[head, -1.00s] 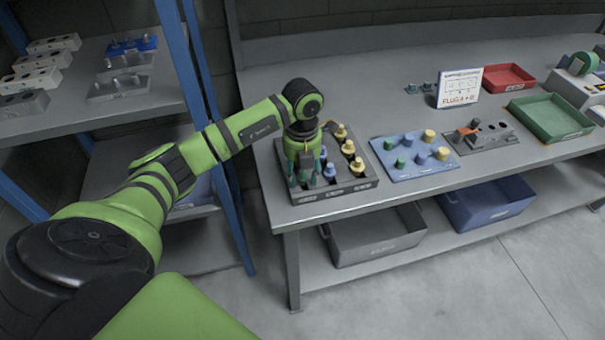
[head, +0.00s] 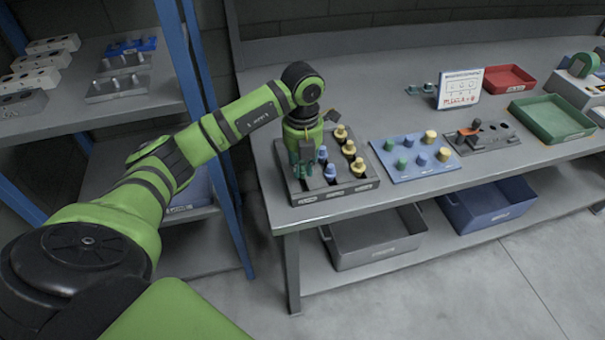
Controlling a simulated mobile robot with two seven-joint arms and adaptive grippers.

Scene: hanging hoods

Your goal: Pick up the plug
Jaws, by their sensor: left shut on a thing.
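The dark grey plug tray (head: 335,194) stands at the near left corner of the table, with its plugs in columns by colour. My left gripper (head: 304,168) points down over the tray's left column and is shut on a green plug (head: 298,172), partly hidden by the fingers. I cannot tell how far the plug is clear of the tray. Two blue plugs (head: 330,172) are in the middle column, just right of the fingers. Several yellow plugs (head: 349,148) are in the right column. My right gripper is not in view.
A blue board (head: 413,171) with green, blue and yellow pegs lies right of the tray, then a grey fixture (head: 481,147). A sign (head: 460,88), a red bin (head: 509,77) and a green bin (head: 551,117) stand farther right. A blue shelf post (head: 188,65) is close to my left arm.

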